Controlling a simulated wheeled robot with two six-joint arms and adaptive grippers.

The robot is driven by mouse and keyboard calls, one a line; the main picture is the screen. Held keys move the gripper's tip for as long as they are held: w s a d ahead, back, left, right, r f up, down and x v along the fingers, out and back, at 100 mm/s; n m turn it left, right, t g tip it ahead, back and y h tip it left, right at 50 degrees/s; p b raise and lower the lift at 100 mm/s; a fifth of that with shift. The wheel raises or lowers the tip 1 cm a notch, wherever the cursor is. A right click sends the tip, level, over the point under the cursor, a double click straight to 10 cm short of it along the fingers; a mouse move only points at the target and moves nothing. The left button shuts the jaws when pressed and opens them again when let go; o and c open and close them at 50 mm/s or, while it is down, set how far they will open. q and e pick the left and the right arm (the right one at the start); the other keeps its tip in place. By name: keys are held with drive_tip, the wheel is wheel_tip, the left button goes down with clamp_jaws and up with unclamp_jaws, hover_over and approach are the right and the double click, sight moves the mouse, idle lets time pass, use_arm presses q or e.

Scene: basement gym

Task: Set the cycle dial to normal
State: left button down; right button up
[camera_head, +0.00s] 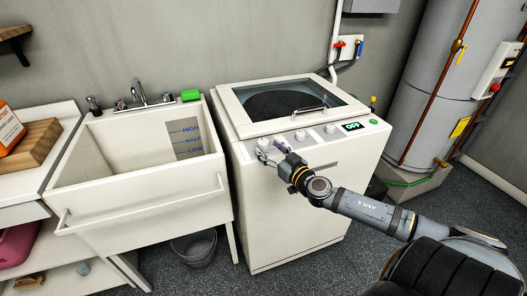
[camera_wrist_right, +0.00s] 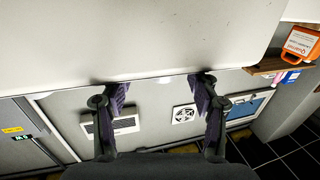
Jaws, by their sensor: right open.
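The white washing machine (camera_head: 297,195) stands in the middle of the head view, with its control panel along the front top edge. A row of dials runs along the panel: a left dial (camera_head: 262,142), partly behind my gripper, a middle dial (camera_head: 299,135) and a right dial (camera_head: 330,128). Their markings are too small to read. The display (camera_head: 352,126) reads OFF. My right gripper (camera_head: 270,151) is open at the left dial; contact is unclear. In the wrist view, its fingers (camera_wrist_right: 160,86) stand apart with no dial clearly visible between them. My left gripper is out of view.
A utility sink (camera_head: 140,160) with a faucet stands left of the washer. The glass lid (camera_head: 290,100) is closed, with a handle near its front. A grey water heater (camera_head: 432,80) stands at the right. A bucket (camera_head: 195,246) sits below the sink.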

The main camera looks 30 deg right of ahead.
sight(267, 147)
drive_tip(key=shift+w+d+r+p, duration=0.15)
drive_tip(key=shift+w+r+p, duration=0.4)
drive_tip(key=shift+w+p, duration=0.45)
drive_tip(key=shift+w+f+p, duration=0.1)
drive_tip(key=shift+w+p, duration=0.15)
drive_tip(key=shift+p, duration=0.25)
drive_tip(key=shift+w+a+f+p, duration=0.2)
drive_tip(key=shift+w+a+p, duration=0.15)
drive_tip(key=shift+w, duration=0.1)
drive_tip(key=shift+f, duration=0.1)
drive_tip(key=c, duration=1.2)
